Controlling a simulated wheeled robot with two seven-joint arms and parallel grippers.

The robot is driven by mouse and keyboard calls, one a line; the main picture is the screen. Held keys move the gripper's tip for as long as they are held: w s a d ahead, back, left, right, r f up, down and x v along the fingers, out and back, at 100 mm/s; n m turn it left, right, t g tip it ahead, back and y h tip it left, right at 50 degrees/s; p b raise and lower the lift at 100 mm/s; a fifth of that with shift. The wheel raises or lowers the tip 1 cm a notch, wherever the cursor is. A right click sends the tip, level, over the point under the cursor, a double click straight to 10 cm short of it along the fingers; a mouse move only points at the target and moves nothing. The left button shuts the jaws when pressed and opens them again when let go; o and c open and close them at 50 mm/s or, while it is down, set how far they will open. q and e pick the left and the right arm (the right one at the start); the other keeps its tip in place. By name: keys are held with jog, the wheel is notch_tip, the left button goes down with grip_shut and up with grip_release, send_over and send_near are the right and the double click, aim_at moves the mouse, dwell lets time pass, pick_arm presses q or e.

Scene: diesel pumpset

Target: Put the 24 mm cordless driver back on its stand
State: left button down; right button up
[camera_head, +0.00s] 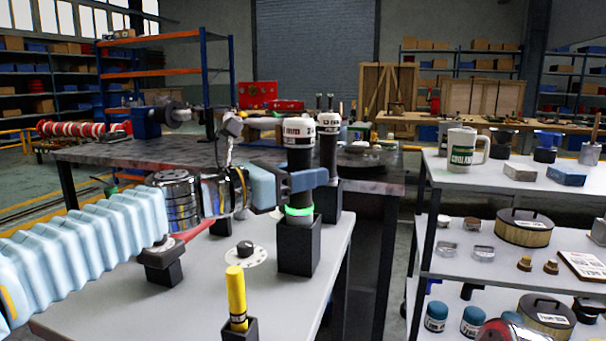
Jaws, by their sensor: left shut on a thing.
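The cordless driver (299,158) is a dark upright cylinder with a white, lettered top and a glowing green ring low on its body. It stands upright with its lower end at the mouth of a black square stand (299,250) on the light grey table. I cannot tell how deep it sits in the stand. My left gripper (306,182) reaches in from the left and is shut on the driver's body, above the green ring. A similar white-topped driver (329,150) stands just behind, in another black holder (329,198).
A yellow-handled tool (236,293) stands in a small black holder at the front. A round white plate with a black knob (245,249) lies left of the stand. A dark workbench (110,150) is behind. A shelf cart (432,172) with a mug (467,150) stands right.

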pick_arm(q)
jog(key=shift+f+b, duration=0.3)
jog(key=c, duration=0.5)
grip_release()
jog(key=shift+o, duration=0.2)
jog(key=v, duration=1.4)
